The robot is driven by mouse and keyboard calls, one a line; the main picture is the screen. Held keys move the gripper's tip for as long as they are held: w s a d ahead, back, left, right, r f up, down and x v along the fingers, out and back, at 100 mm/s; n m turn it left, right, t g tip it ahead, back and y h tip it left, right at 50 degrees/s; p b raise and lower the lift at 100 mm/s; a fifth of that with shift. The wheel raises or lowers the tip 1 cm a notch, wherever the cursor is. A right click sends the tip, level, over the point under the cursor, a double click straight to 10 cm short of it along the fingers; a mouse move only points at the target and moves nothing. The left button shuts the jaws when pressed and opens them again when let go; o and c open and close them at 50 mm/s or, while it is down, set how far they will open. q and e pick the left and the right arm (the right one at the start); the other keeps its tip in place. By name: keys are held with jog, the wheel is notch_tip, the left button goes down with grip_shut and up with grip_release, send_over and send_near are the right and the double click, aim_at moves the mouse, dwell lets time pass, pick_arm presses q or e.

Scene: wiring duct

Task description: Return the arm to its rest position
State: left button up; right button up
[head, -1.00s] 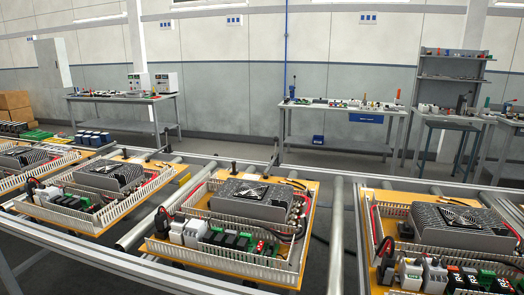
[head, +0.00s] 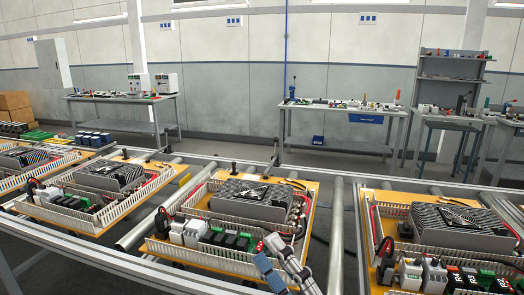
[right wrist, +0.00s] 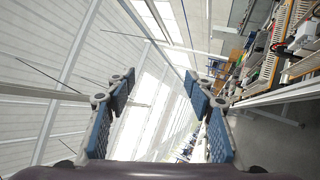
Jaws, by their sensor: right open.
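My right gripper (head: 271,253) shows at the bottom middle of the head view, its grey fingers with blue pads pointing up. It is in front of the near edge of the middle board (head: 205,254). In the right wrist view the same gripper (right wrist: 160,88) is open, with its blue-padded fingers wide apart and nothing between them. My left gripper is in neither view.
Boards with white slotted ducts, grey finned boxes and small modules sit along a roller conveyor with a metal front rail (head: 150,262). Another board (head: 395,203) is at the right. Workbenches (head: 340,107) stand behind. The wrist view is tilted, showing mostly walls and ceiling.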

jog(key=w+d+f+m+t+h, duration=0.3)
jog(key=w+d+f+m+h, duration=0.1)
jog(key=d+m+h, duration=0.6)
jog(key=d+f+m+g+h, duration=0.3)
jog(key=d+f+m, duration=0.15)
jog(key=f, duration=0.25)
jog(key=d+f+m+g+h, duration=0.2)
jog(key=d+f+m+h, duration=0.2)
jog(key=f+m, duration=0.3)
jog(key=s+d+f+m+g, duration=0.2)
jog(key=s+f+g, duration=0.5)
jog(key=s+f, duration=0.55)
jog(key=s+a+f+m+g+y, duration=0.15)
jog(key=s+f+g, duration=0.35)
jog(key=s+f, duration=0.5)
jog(key=s+f+g, duration=0.1)
jog(key=s+f, duration=0.2)
jog(key=f, duration=2.3)
jog(key=s+d+f+g, duration=0.1)
jog(key=s+d+f, duration=0.1)
jog(key=s+f, duration=1.2)
jog(key=s, duration=0.2)
jog(key=shift+s+d+f+g, duration=0.3)
jog(key=shift+s+d+f, duration=0.05)
jog(key=shift+s+d, duration=0.05)
